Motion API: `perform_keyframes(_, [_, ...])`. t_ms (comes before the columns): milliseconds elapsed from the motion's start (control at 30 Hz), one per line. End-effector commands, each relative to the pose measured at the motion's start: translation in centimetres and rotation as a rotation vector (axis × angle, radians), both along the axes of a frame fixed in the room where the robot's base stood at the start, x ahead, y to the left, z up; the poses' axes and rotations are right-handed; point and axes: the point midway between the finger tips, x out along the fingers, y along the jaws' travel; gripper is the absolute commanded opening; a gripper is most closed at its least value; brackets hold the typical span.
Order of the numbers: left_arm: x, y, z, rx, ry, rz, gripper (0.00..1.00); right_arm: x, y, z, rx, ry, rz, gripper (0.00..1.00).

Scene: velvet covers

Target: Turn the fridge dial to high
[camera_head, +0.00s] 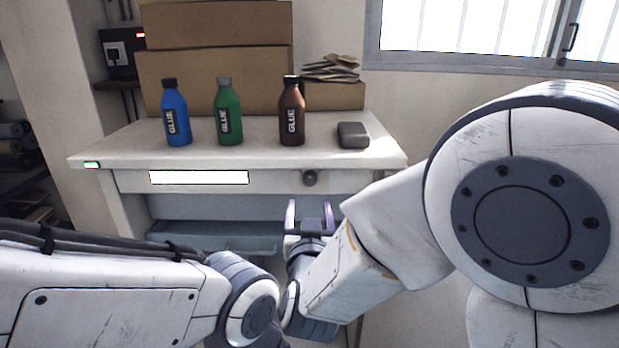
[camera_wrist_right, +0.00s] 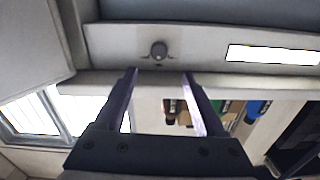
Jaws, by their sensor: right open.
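The fridge dial (camera_head: 310,177) is a small dark round knob on the front panel of the white fridge (camera_head: 130,182), right of a lit white strip. The dial also shows in the right wrist view (camera_wrist_right: 158,49), where the picture is upside down. My right gripper (camera_head: 310,204) is open and empty, just below the dial in the head view. In the right wrist view its two purple fingers (camera_wrist_right: 160,72) are spread, with the dial lying beyond the gap between their tips, apart from them. My left arm reaches in from the left, but its gripper is hidden.
Blue (camera_head: 178,115), green (camera_head: 228,112) and brown (camera_head: 292,112) glue bottles stand on the fridge top beside a dark grey block (camera_head: 352,135). Cardboard boxes (camera_head: 215,80) are behind. The front around the dial looks clear.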

Motion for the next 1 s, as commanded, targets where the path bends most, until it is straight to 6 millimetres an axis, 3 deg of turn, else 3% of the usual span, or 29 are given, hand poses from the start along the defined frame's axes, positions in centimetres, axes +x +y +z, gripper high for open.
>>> perform_keyframes(600, [0.0, 0.0, 3.8, 0.000, 0.000, 0.002, 0.50, 9.4, -0.3, 0.3, -0.001, -0.006, -0.008, 0.72])
perform_keyframes(1000, [0.0, 0.0, 4.0, 0.000, 0.000, 0.002, 0.50, 10.3, -0.2, 0.1, 0.000, -0.008, -0.006, 0.72])
